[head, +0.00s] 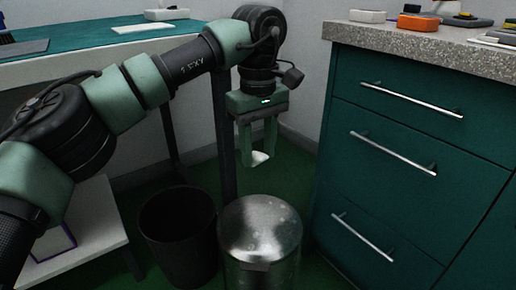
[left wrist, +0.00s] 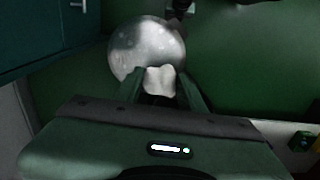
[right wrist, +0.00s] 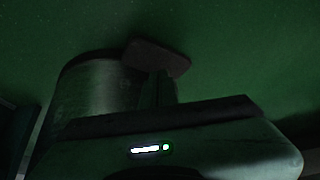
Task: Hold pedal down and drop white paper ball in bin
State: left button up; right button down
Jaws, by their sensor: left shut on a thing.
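The white paper ball (head: 261,158) is between the fingertips of my left gripper (head: 260,154), which is shut on it. In the head view it hangs above the metal bin (head: 262,238). The ball also shows in the left wrist view (left wrist: 160,80), in front of the bin's round shiny lid (left wrist: 146,45). The lid looks closed. In the right wrist view a dark flat pedal (right wrist: 158,58) sticks out beside the bin's side (right wrist: 100,88). My right gripper (right wrist: 157,82) looks shut and empty, its fingertips at the pedal. I cannot tell whether they touch it.
An open black bin (head: 180,232) stands left of the metal bin. A green drawer cabinet (head: 410,150) with bar handles stands to the right, with small items on its countertop. A teal-topped table (head: 90,45) is behind my left arm.

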jog(key=shift+f, duration=0.25)
jog(key=shift+s+d+f, duration=0.1)
jog(key=shift+f, duration=1.7)
pick_arm(q)
jog(key=o, duration=2.1)
jog(key=shift+o, duration=0.2)
jog(key=shift+r, duration=0.1)
pick_arm(e)
jog(key=shift+r, duration=0.1)
pick_arm(q)
notch_tip(320, 180, up, 3)
jog(key=p, duration=0.3)
pick_arm(e)
notch_tip(320, 180, up, 3)
jog(key=shift+r, duration=0.1)
pick_arm(q)
jog(key=shift+r+p, duration=2.1)
jog(key=shift+p, duration=0.1)
pick_arm(e)
jog(key=shift+r, duration=1.95)
jog(key=shift+r, duration=0.1)
